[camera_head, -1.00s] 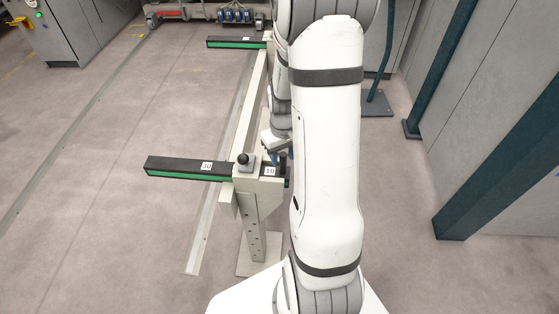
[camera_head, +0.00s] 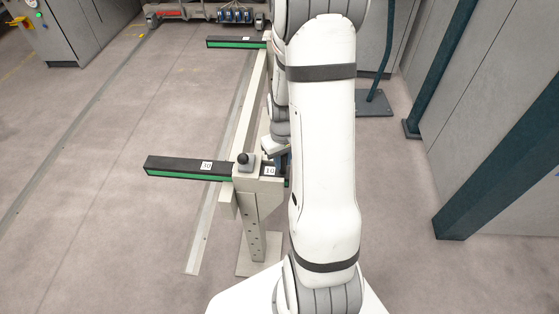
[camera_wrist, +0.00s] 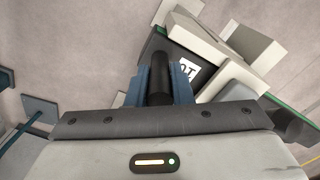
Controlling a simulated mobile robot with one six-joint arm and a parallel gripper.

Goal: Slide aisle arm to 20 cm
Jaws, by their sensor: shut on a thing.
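The near aisle arm (camera_head: 165,164) is a black bar with a green strip, running left to right through a beige clamp head (camera_head: 260,184) on a post. White labels reading 30 and 10 show on its top, either side of the clamp. A black clamp knob (camera_head: 243,159) stands on the head. In the wrist view my gripper (camera_wrist: 157,84) has its blue fingers shut around a black upright peg. The 10 label (camera_wrist: 189,68) and the beige clamp (camera_wrist: 215,45) are just right of the fingers. In the head view my arm hides most of the bar's right end.
A second black and green arm (camera_head: 235,42) sits further back on the same beige rail (camera_head: 247,105). Dark teal posts (camera_head: 505,160) and grey panels stand at the right.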

